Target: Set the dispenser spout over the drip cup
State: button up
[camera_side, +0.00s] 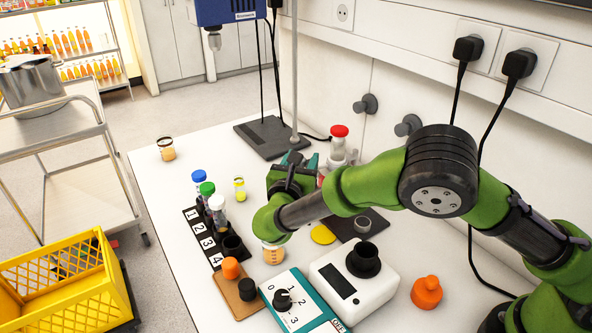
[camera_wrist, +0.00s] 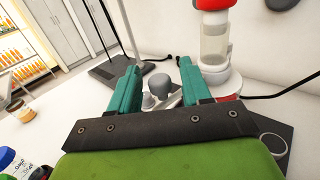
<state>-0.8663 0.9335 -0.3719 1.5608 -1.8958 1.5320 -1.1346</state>
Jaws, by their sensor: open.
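The dispenser (camera_side: 338,151) has a red cap, a clear body and a red-and-white base. It stands near the wall, partly hidden by my arm, and also shows in the wrist view (camera_wrist: 214,48). My gripper (camera_side: 297,160) is open beside it, on its left. In the wrist view, a grey rounded knob on a pale metallic part (camera_wrist: 158,85) lies between my open teal fingers (camera_wrist: 160,80). I cannot tell whether they touch it or whether this part is the spout. A small grey cup (camera_side: 362,225), likely the drip cup, stands on a dark plate; its rim shows in the wrist view (camera_wrist: 273,144).
A numbered black rack (camera_side: 199,238) with capped tubes stands left of my arm. A stand with a dark base (camera_side: 268,138) is behind my gripper. A teal dial box (camera_side: 292,302), a white device (camera_side: 352,285) and orange-topped items fill the front. The table's back left is fairly clear.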

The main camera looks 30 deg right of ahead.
jog(key=shift+w+d, duration=0.1)
jog(key=shift+c, duration=0.5)
grip_shut()
jog(key=s+n+t+y, duration=0.6)
jog(key=n+y, duration=0.1)
jog(key=y, duration=0.3)
jog(key=shift+d+n, duration=0.4)
jog(key=shift+d, duration=0.05)
